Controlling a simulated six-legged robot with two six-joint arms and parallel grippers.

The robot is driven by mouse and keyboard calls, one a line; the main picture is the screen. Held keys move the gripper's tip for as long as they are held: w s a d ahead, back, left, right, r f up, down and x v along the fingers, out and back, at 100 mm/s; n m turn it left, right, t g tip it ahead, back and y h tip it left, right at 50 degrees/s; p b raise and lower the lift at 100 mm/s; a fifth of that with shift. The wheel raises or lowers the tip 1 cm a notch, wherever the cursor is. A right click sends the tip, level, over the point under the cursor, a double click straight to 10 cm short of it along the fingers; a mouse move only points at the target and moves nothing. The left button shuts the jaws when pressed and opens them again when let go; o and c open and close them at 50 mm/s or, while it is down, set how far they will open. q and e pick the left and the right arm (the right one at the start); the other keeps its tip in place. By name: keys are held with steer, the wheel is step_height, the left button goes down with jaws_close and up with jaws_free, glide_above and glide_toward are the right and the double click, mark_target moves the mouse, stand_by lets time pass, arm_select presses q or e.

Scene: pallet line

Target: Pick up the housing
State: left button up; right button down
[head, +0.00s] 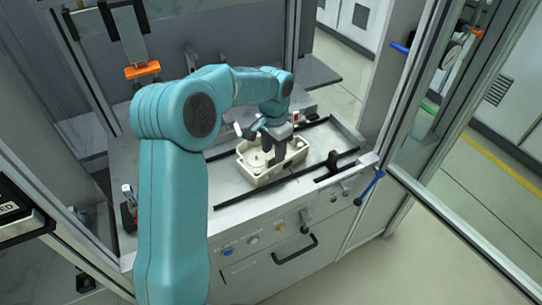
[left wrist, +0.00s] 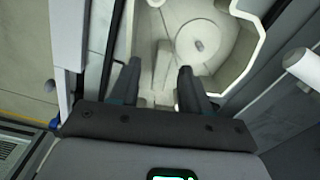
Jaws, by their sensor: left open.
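The housing (head: 262,179) is a cream, open-topped box on the steel worktop, between two black rails. In the left wrist view the housing (left wrist: 235,75) fills the upper middle, with a round boss and pin inside it. My left gripper (head: 280,158) is over the right part of the housing, pointing down. In the left wrist view my left gripper (left wrist: 158,80) has its two dark fingers apart, with a thin cream wall of the housing showing between them. I cannot tell whether the fingers touch it. My right gripper is not in view.
The black rails (head: 285,180) run along the worktop (head: 228,222). A black clamp (head: 335,168) stands right of the housing.

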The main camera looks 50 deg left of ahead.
arm_select(q)
steer(key=shift+w+a+f, duration=0.1)
steer(key=shift+f, duration=0.65)
jaws_close()
steer(key=shift+r, duration=0.2)
